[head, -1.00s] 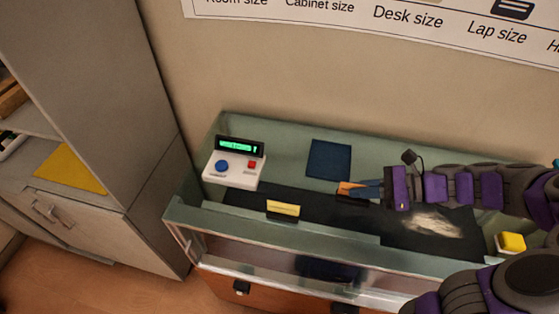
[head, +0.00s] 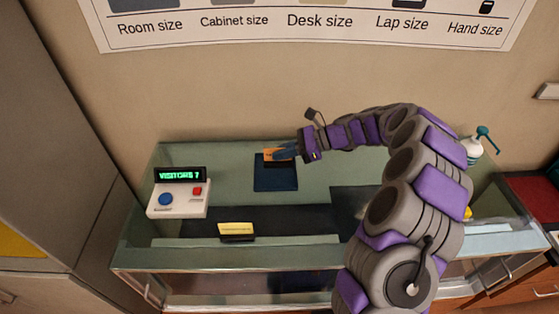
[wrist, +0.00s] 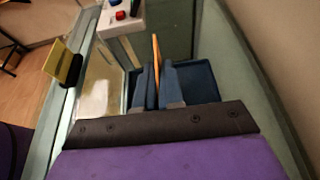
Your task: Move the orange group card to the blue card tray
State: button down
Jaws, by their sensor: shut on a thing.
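The orange card (head: 271,154) is held in my gripper (head: 285,153), over the back part of the blue tray (head: 275,182) in the head view. In the wrist view my gripper (wrist: 158,85) has its two blue fingers shut on the card (wrist: 155,58), which shows edge-on as a thin upright orange strip. The blue tray (wrist: 203,85) lies behind and below the fingers there. I cannot tell how high the card is above the tray, or whether it touches it.
A white counter box (head: 178,198) with a green display, a blue button and a red button stands at the left. A small yellow sign (head: 236,230) stands at the front of the glass case (head: 340,160). A pump bottle (head: 474,150) is at the back right.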

jog(key=shift+w+a+f, duration=0.1)
jog(key=shift+w+f, duration=0.05)
jog(key=shift+w, duration=0.2)
jog(key=f, duration=0.1)
jog(key=a+f+b, duration=0.1)
jog(key=f, duration=0.1)
jog(key=shift+a+f, duration=0.1)
jog(key=shift+f, duration=0.15)
jog(key=shift+d, duration=0.25)
jog(key=c, duration=1.6)
grip_release()
jog(key=shift+d, duration=0.2)
jog(key=o, duration=0.3)
jog(key=shift+o, duration=0.2)
jog(key=shift+a, duration=0.25)
